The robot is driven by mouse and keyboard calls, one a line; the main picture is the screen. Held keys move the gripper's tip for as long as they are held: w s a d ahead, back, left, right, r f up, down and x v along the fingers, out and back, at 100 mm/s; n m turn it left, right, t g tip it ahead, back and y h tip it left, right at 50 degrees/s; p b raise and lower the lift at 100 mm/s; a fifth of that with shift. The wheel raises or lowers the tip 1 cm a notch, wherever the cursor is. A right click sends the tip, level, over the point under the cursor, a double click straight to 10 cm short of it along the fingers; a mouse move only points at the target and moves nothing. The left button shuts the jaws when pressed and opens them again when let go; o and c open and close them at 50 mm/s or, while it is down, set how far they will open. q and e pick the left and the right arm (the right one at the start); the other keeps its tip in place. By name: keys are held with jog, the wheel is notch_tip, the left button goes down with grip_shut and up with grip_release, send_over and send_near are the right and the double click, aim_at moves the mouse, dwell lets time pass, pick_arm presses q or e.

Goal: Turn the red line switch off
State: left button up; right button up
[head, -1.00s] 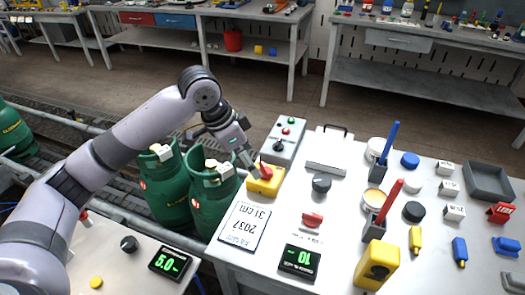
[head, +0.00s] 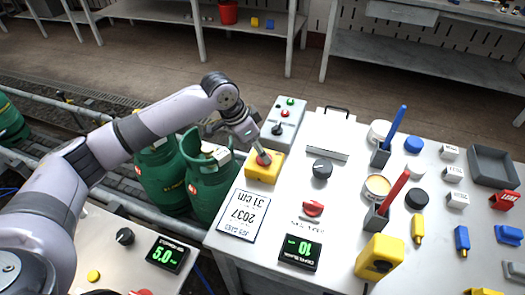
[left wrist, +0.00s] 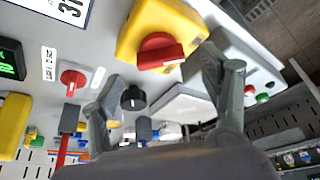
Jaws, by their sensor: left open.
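In the left wrist view my open left gripper (left wrist: 160,66) has one finger on each side of the red switch; contact cannot be told. The head view shows the switch partly covered by the fingers. My right gripper is not in view.
A second red knob (head: 313,208) and a black knob (head: 322,169) are on the worktop. A grey control box (head: 284,122) stands close behind the yellow box. Green gas cylinders (head: 207,180) stand to the left. A display (head: 300,252) is in front.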

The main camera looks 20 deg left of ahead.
pick_arm(q)
jog(key=x, duration=0.2)
jog(key=shift+w+d+f, duration=0.1)
jog(key=shift+d+f, duration=0.05)
jog(key=shift+f, duration=0.1)
jog(key=shift+w+f, duration=0.15)
jog(key=shift+f, duration=0.35)
jog(key=shift+d, duration=0.1)
jog(key=shift+c, duration=0.4)
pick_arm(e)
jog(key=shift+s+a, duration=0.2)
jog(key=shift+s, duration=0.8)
pick_arm(q)
jog(key=c, duration=1.1)
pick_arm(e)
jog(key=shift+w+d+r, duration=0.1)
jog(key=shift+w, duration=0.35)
